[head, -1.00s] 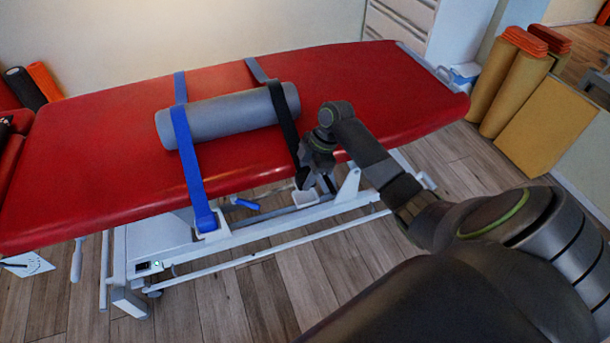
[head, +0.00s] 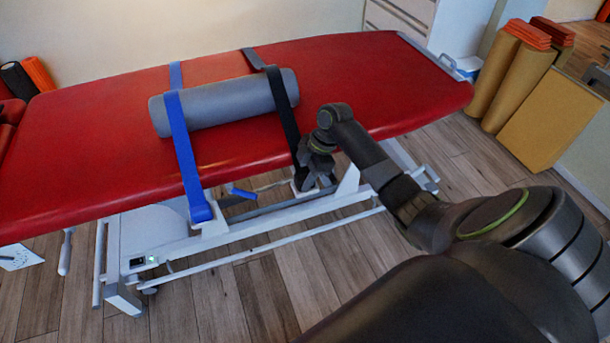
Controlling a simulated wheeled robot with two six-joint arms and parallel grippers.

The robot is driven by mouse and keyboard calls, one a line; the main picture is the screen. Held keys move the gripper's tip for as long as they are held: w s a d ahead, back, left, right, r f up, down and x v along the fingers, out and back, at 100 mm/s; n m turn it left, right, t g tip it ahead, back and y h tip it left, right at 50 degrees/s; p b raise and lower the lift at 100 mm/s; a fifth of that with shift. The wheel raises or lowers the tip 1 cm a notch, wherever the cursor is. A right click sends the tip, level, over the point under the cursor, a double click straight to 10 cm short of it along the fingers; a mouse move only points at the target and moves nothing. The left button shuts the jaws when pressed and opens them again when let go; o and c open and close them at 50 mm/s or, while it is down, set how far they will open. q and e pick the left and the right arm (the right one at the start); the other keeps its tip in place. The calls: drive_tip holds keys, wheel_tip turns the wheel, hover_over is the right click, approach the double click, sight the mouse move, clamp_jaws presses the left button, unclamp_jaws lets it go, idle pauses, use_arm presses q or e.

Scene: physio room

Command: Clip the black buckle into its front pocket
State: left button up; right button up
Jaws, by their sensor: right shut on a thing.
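The black strap (head: 284,107) runs over the grey roll (head: 225,103) and down the front edge of the red table. The black buckle (head: 301,180) hangs at its lower end. My right gripper (head: 312,176) is shut on the black buckle, with the fingers partly hiding it. The buckle's lower end is at the mouth of the white front pocket (head: 303,193); I cannot tell how deep it sits. The blue strap (head: 183,150) ends in a blue buckle (head: 202,213) at another white pocket on the left. My left gripper is out of view.
The red treatment table (head: 390,80) stands on a white frame (head: 270,248) with a long low rail. A blue-handled lever (head: 240,193) lies between the pockets. Tan rolls and blocks (head: 545,110) stand at the right. The wooden floor in front is clear.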

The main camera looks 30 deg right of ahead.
drive_tip(key=shift+s+f, duration=0.2)
drive_tip(key=shift+f, duration=0.1)
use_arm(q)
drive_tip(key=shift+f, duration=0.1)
use_arm(e)
drive_tip(key=o, duration=1.1)
use_arm(q)
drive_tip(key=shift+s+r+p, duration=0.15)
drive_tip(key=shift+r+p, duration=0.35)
drive_tip(key=shift+p, duration=0.5)
use_arm(e)
drive_tip(key=v, duration=1.7)
drive_tip(key=shift+w+r, duration=0.15)
drive_tip(key=shift+r, duration=0.25)
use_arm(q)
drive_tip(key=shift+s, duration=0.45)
use_arm(e)
drive_tip(key=shift+d, duration=0.1)
